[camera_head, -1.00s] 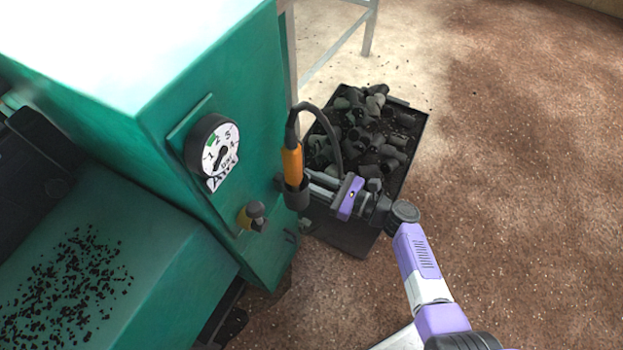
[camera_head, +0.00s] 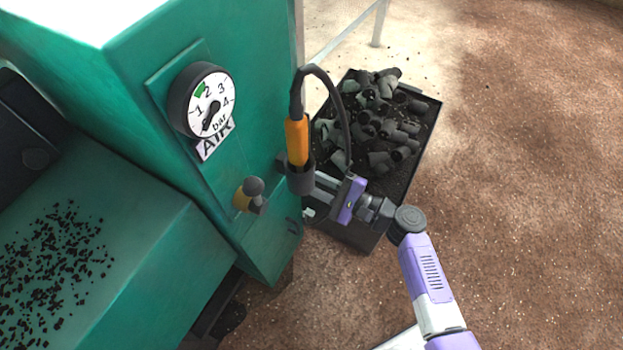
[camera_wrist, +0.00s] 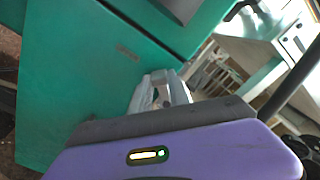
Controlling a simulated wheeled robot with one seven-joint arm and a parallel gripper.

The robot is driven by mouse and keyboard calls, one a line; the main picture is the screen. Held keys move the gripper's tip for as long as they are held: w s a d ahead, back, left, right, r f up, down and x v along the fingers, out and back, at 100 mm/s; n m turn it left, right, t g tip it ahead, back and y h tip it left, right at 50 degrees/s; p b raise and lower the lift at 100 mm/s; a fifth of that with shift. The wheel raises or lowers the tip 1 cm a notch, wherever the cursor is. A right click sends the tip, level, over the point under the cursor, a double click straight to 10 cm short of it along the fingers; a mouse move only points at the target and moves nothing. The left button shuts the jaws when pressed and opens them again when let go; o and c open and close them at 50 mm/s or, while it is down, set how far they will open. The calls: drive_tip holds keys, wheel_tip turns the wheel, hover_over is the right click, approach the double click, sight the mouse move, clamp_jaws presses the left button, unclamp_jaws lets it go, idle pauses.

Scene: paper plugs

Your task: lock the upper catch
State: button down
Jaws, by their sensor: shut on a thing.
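My gripper (camera_head: 318,192) reaches in from the right to the right edge of the green cabinet (camera_head: 262,130), just beside and below the dark holder of the orange-handled tool. In the wrist view the grey fingers (camera_wrist: 160,88) come close together at the edge of the green panel (camera_wrist: 90,85). They are shut on a small part there, seemingly the upper catch, which the fingers and the holder mostly hide. Whether it is locked cannot be seen.
The orange-handled tool (camera_head: 297,140) stands in its dark holder (camera_head: 300,180), its black cable looping over my gripper. A pressure gauge (camera_head: 208,102) and a yellow valve with a dark knob (camera_head: 249,194) are on the cabinet face. A tray (camera_head: 425,150) of dark plugs lies behind.

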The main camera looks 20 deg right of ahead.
drive_tip(key=f+n+b, duration=0.1)
drive_tip(key=n+b, duration=0.1)
drive_tip(key=b, duration=0.1)
drive_tip(key=f+n+b, duration=0.1)
drive_tip(key=n+b, duration=0.2)
drive_tip(key=a+f+n+b, duration=0.1)
drive_tip(key=n+b, duration=0.2)
drive_tip(key=shift+s+f, duration=0.35)
drive_tip(key=shift+s, duration=0.05)
drive_tip(key=shift+n, duration=0.3)
drive_tip(key=c, duration=1.2)
unclamp_jaws()
drive_tip(key=shift+c, duration=0.2)
drive_tip(key=shift+r, duration=0.1)
